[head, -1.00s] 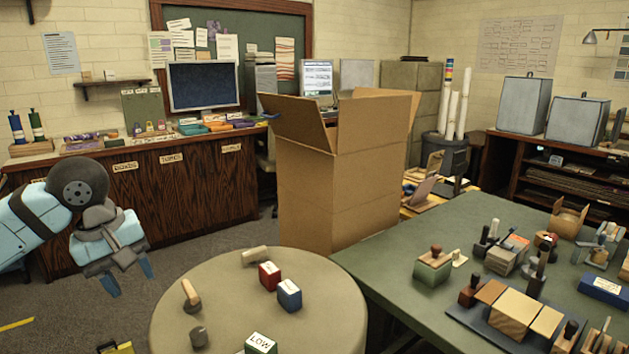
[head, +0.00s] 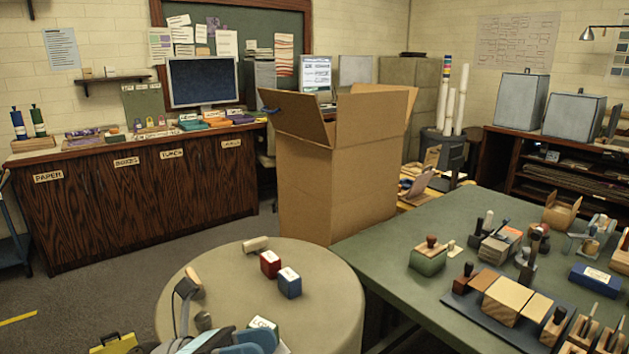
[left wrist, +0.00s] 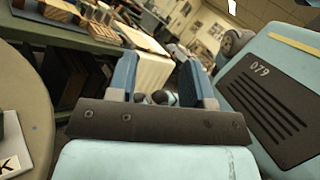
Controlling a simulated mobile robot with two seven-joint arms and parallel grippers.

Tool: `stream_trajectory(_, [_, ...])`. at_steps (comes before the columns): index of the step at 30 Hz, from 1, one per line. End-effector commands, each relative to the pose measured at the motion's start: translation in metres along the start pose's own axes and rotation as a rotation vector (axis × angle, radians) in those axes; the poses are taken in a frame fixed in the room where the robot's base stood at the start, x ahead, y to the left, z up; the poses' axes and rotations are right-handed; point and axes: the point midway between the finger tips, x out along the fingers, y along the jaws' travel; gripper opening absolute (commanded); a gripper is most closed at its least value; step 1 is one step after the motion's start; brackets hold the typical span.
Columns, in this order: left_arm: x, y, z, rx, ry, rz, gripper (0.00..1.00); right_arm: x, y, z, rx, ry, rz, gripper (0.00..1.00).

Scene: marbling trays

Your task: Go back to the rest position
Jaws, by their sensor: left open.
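My left gripper (left wrist: 157,78) shows in the left wrist view with its two blue fingers apart. No object is clearly held between them; small dark rounded shapes show behind the gap. The round table also fills the left side of the left wrist view (left wrist: 22,95). My right gripper is in neither view.
A tall open carton (head: 335,190) stands behind. The green table (head: 400,262) at right holds several stamps and blocks.

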Motion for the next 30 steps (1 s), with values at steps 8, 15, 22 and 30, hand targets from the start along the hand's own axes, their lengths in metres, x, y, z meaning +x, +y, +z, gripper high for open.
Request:
stream_trajectory(8, [-0.057, 0.041, -0.037, -0.942, -0.764, 0.192, 0.46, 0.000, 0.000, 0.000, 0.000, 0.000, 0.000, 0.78])
stream_trajectory(15, [-0.130, 0.061, -0.136, -1.641, -1.340, 0.317, 0.46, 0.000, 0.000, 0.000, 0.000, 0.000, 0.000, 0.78])
stream_trajectory(22, [-0.168, 0.045, -0.224, -2.054, -1.727, 0.385, 0.46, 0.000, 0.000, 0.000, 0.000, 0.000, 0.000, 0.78])
stream_trajectory(30, [-0.172, 0.016, -0.237, -2.210, -1.905, 0.426, 0.46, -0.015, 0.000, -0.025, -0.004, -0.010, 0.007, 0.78])
